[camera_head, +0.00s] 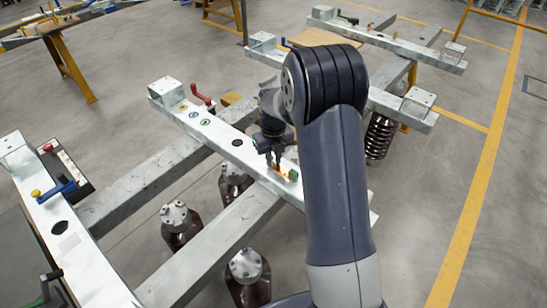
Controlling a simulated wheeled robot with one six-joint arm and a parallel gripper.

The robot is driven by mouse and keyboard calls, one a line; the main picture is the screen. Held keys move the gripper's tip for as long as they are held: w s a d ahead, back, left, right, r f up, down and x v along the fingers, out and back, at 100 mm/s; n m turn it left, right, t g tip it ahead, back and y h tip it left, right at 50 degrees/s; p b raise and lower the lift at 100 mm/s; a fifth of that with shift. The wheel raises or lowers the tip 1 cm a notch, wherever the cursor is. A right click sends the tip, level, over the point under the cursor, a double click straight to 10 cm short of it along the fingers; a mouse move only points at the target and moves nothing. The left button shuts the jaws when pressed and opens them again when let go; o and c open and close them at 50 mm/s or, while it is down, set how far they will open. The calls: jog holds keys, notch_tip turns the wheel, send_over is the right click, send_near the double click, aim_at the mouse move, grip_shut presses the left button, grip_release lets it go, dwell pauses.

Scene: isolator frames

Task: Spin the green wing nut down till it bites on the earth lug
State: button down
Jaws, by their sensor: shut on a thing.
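My gripper (274,160) points down at the near-right part of the middle pale steel beam (228,148). Its fingers are shut, and a small green piece, which I take for the green wing nut (293,174), shows at their right side. The fingers hide part of the grip, and the detail is too small to show how the wings sit between them. A small orange-red patch (283,172) lies on the beam just under the fingertips; whether this is the earth lug I cannot tell. The contact between nut and lug is hidden.
A red crank handle (203,96) stands on the beam's far-left part, near several coloured rings. Brown insulators (178,222) stand below the beam. A nearer beam (75,250) carries a blue handle (62,190). More frames stand behind. Open floor (430,190) lies at right.

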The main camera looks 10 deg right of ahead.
aim_at(274, 161)
jog(key=shift+w+r, duration=0.15)
jog(key=shift+r, duration=0.05)
jog(key=c, duration=1.3)
grip_release()
jog(key=shift+f, duration=0.1)
jog(key=shift+c, duration=0.2)
notch_tip(274, 161, up, 11)
jog(key=shift+f, duration=0.1)
